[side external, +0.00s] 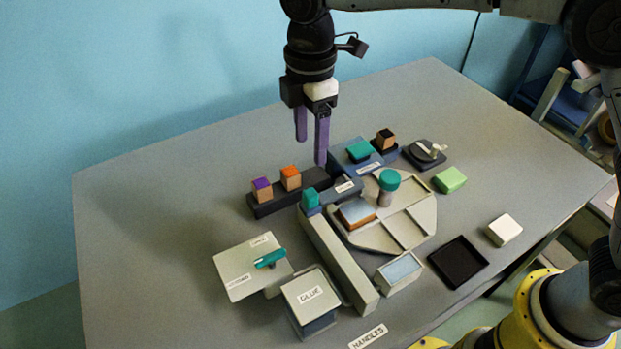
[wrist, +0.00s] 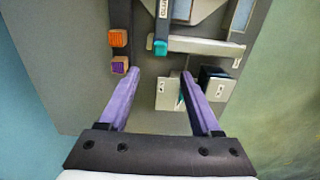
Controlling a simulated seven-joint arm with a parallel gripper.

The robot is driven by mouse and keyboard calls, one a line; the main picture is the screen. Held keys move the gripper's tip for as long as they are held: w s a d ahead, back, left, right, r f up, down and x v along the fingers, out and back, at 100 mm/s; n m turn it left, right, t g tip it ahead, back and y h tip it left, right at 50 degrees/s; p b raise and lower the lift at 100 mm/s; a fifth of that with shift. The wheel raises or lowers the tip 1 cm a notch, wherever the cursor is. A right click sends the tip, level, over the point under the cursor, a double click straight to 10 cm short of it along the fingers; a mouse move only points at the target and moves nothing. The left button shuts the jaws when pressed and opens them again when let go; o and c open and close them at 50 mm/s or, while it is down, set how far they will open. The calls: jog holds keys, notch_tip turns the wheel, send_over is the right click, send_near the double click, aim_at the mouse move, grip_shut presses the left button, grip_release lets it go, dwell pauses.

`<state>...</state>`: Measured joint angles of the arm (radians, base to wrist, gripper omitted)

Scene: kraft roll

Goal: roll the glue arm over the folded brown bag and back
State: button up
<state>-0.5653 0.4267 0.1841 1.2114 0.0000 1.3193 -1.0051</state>
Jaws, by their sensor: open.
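My gripper (side external: 311,150) hangs open and empty above the table, behind the work; its two purple fingers are apart in the wrist view (wrist: 161,76). A long pale beam (side external: 338,258) with a teal block (side external: 311,199) at its far end lies left of the round tray; it may be the glue arm. It also shows in the wrist view (wrist: 205,46). A box labelled GLUE (side external: 311,290) stands left of its near end. A small brown piece with a blue-grey top (side external: 357,213) sits in the round tray; I cannot tell whether it is the folded bag.
The round divided tray (side external: 405,222) holds a teal-topped knob (side external: 389,181). A dark rack (side external: 270,199) carries purple-topped and orange-topped blocks. A labelled plate (side external: 240,284) has a teal handle (side external: 271,258). A black tray (side external: 458,263) is at right. The table's left side is clear.

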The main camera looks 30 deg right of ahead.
aim_at(311, 192)
notch_tip(311, 192, down, 14)
jog(key=shift+r, duration=0.15)
dwell(0.3)
jog(key=shift+c, duration=0.3)
grip_shut()
jog(key=shift+r, duration=0.1)
dwell(1.1)
